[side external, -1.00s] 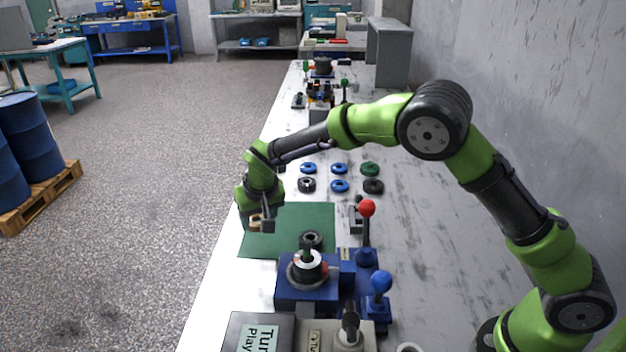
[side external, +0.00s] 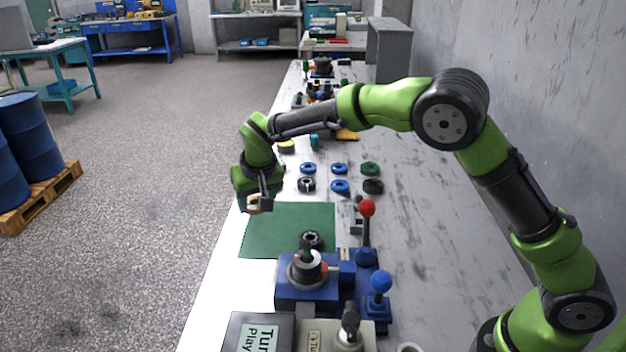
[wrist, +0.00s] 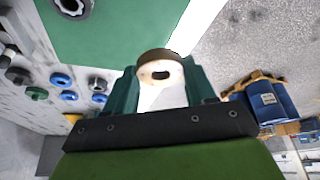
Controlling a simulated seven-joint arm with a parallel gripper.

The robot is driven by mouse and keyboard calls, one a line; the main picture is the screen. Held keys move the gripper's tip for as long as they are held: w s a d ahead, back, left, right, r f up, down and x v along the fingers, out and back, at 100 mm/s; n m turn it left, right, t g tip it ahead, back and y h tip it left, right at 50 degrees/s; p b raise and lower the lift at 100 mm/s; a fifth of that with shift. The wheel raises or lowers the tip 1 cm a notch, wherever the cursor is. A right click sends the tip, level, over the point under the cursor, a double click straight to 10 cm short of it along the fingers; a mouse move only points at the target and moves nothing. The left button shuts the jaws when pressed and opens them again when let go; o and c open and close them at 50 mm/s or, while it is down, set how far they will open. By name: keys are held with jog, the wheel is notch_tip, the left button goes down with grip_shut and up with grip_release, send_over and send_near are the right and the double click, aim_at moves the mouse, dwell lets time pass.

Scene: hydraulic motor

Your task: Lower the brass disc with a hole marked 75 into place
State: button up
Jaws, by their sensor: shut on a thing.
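My gripper (side external: 260,206) is shut on the brass disc (side external: 257,202), a small brownish ring held above the left edge of the green mat (side external: 290,228). In the wrist view the disc (wrist: 155,58) sits between the two fingertips, with a pale face and a dark slot-like hole showing. No number can be read on it. A dark ring-shaped part (side external: 311,239) lies near the front of the mat. Just in front stands a blue fixture (side external: 305,290) with a round steel and black top. Which spot the disc belongs to cannot be told.
Several blue, green and dark rings (side external: 340,186) lie on the bench behind the mat. Levers with a red knob (side external: 367,208) and a blue knob (side external: 381,281) rise right of the fixture. The mat's middle is clear.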

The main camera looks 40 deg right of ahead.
jog(key=shift+r, duration=0.35)
jog(key=shift+a+r, duration=0.2)
notch_tip(320, 180, up, 3)
jog(key=s+a, duration=0.2)
notch_tip(320, 180, up, 2)
send_over(309, 248)
jog(key=shift+s+f, duration=0.2)
jog(key=shift+f, duration=1.3)
jog(key=shift+f, duration=0.75)
dwell(0.9)
jog(key=shift+f, duration=1.4)
